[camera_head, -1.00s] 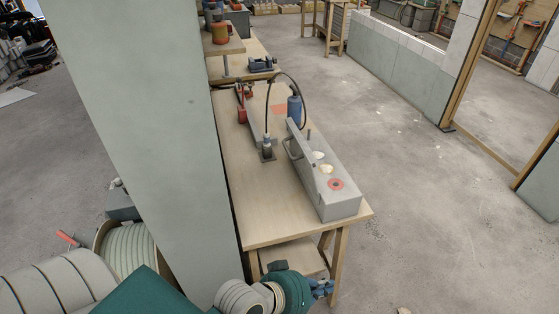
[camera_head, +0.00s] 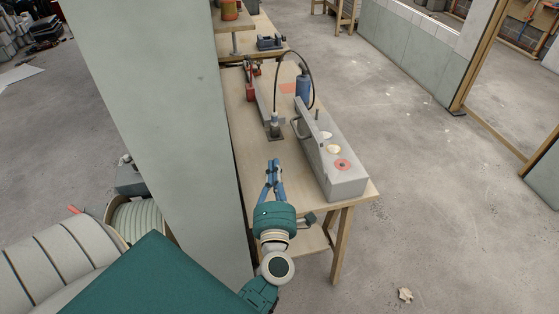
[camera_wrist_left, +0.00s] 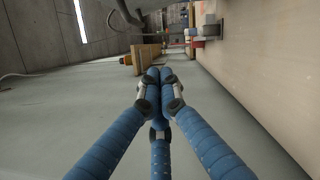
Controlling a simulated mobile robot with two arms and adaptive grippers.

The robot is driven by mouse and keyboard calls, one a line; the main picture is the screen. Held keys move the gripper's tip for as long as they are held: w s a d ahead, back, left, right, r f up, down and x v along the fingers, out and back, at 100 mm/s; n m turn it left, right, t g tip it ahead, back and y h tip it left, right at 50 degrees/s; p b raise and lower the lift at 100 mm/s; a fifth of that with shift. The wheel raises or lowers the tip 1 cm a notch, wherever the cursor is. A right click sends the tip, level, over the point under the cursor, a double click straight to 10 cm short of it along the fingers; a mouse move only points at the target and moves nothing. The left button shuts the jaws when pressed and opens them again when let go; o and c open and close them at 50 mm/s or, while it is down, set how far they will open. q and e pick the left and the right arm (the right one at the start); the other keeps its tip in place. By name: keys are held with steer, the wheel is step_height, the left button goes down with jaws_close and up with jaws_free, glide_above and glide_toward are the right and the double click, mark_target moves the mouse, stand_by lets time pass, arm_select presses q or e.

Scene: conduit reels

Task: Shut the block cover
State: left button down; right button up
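The grey block (camera_head: 345,185) is a long box lying on the wooden workbench, with pale round spots and a red ring on its top. Its cover (camera_head: 308,131) is a thin grey panel standing raised along the block's left side, with a bar handle on its left face. My left gripper (camera_head: 273,164) is to the left of the block's near end, apart from it and the cover. Its blue fingers are drawn together at the tips with nothing between them, as the left wrist view (camera_wrist_left: 160,73) also shows. My right gripper is out of view.
A black hose (camera_head: 279,75) arches from a blue cylinder (camera_head: 303,86) to a fitting (camera_head: 275,128) left of the cover. A red tool (camera_head: 251,86) lies farther back. A pale green pillar (camera_head: 150,110) stands close to the bench's left edge.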

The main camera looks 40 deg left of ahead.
mark_target(304, 137)
arm_select(q)
steer(key=w+a+r+p, duration=0.2)
steer(key=w+p, duration=0.1)
steer(key=w, duration=0.6)
steer(key=shift+a+r, duration=0.15)
steer(key=shift+r, duration=0.15)
steer(key=shift+w+r, duration=0.1)
